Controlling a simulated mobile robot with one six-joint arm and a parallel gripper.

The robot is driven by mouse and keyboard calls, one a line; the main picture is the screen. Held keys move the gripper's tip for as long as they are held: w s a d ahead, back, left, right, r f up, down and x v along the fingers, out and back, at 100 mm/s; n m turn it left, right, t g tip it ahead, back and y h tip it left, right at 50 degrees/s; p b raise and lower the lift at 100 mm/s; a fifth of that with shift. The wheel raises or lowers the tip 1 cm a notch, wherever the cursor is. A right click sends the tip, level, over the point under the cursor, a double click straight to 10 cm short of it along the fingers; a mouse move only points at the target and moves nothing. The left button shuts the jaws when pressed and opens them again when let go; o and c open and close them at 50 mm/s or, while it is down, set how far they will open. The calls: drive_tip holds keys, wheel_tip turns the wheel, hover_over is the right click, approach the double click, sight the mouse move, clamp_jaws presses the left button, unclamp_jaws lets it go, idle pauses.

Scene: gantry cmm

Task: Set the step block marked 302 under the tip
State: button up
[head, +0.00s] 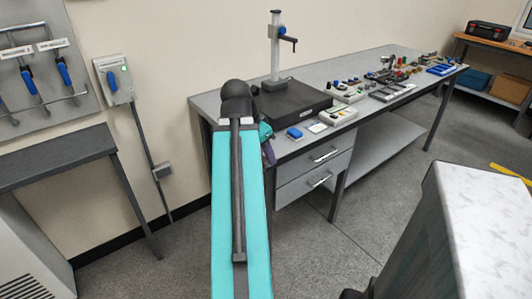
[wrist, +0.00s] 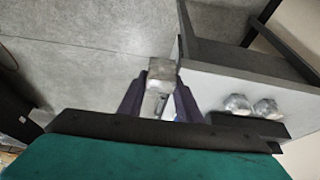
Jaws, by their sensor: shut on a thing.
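In the wrist view my gripper (wrist: 158,103) has its two dark purple fingers closed on a shiny grey metal block (wrist: 161,73). The block stands out between the fingertips, over the floor and beside the edge of a grey table top. No marking such as 302 can be read on it. In the head view my arm hides most of the gripper; a little purple of it (head: 269,153) shows at the table's front left edge. A stand with a column (head: 275,55) and a short dark side arm (head: 289,39) rises from a black plate (head: 300,103). I cannot make out a tip.
Two shiny grey pieces (wrist: 250,106) sit by a dark strip on the table top. The long grey table (head: 345,68) carries a blue item (head: 294,133), trays and many small parts to the right. Drawers (head: 315,169) are below. A pale-topped block (head: 490,210) stands right.

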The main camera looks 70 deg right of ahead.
drive_tip(key=w+a+n+t, duration=0.2)
drive_tip(key=w+a+n, duration=0.3)
drive_tip(key=w, duration=0.6)
drive_tip(key=w+a+n+t, duration=0.1)
drive_tip(key=w+a+n, duration=0.3)
drive_tip(key=w+a, duration=0.5)
drive_tip(key=w+a+n+t, duration=0.2)
drive_tip(key=w+a+n, duration=0.2)
drive_tip(key=w, duration=1)
drive_tip(key=w+a+n+y, duration=0.1)
drive_tip(key=w+a+n, duration=0.2)
drive_tip(key=a, duration=0.8)
drive_tip(key=w+a+n+t+y, duration=0.1)
drive_tip(key=w+a+n, duration=0.3)
drive_tip(key=w+a, duration=0.3)
drive_tip(key=w+a+n+y, duration=0.2)
drive_tip(key=w+a+n, duration=0.2)
drive_tip(key=a, duration=1.2)
drive_tip(key=shift+w+f+t, duration=0.4)
drive_tip(key=shift+w, duration=0.15)
drive_tip(key=shift+a, duration=0.15)
